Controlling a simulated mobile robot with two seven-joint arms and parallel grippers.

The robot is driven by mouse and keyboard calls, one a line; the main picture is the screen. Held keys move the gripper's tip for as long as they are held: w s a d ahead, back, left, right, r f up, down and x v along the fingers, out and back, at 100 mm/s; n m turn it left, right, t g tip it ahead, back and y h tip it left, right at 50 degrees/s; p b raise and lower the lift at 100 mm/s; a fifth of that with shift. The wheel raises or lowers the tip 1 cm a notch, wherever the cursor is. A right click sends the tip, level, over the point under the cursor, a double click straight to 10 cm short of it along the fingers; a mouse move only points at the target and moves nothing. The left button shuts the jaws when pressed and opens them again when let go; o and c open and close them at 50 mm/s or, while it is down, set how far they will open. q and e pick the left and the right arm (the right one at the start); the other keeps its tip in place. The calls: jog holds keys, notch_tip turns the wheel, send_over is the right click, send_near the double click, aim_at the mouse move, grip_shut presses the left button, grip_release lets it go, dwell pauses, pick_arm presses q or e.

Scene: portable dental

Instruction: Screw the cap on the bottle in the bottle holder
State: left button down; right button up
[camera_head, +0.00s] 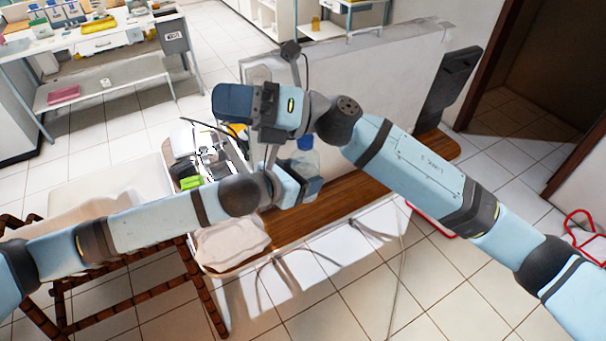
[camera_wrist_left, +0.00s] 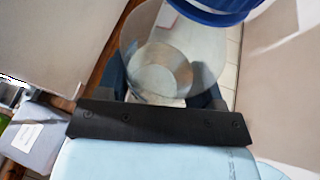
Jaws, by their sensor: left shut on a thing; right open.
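A clear bottle (camera_head: 310,162) stands by the wooden top in the head view, with a blue part (camera_head: 305,142) at its upper end. In the left wrist view the clear bottle (camera_wrist_left: 165,65) lies between the dark blue fingers, with a blue round rim (camera_wrist_left: 215,12) at the top edge. I cannot tell whether the blue part is the cap. My left gripper (camera_head: 314,187) is shut on the bottle, low on its side. The bottle holder is not clearly seen.
A wooden bench top (camera_head: 345,195) runs below my arms, against a pale panel (camera_head: 375,80). Dental equipment with a green item (camera_head: 191,182) stands left of the bottle. A beige cushion (camera_head: 230,243) lies near the front. A cluttered table (camera_head: 105,42) is at the back left.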

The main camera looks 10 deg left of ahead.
notch_tip(320, 180, down, 5)
jog(key=s+a+n+g+h, duration=0.1)
jog(key=s+a+n+h, duration=0.2)
jog(key=n+h, duration=0.65)
jog(key=w+d+t+h, duration=0.2)
jog(key=w+d+h, duration=0.1)
jog(key=w+d, duration=0.1)
jog(key=w+d+t+h, duration=0.2)
jog(key=w+d+h, duration=0.2)
jog(key=w+d+r+t+h, duration=0.1)
jog(key=w+d+t+h, duration=0.1)
jog(key=w+d+h, duration=0.2)
jog(key=shift+w+d+m, duration=0.25)
jog(key=shift+w+d, duration=0.05)
jog(key=shift+w, duration=0.05)
jog(key=shift+f, duration=0.1)
send_over(305, 169)
jog(key=w, duration=0.3)
jog(key=shift+a+f, duration=0.1)
jog(key=shift+f, duration=3.85)
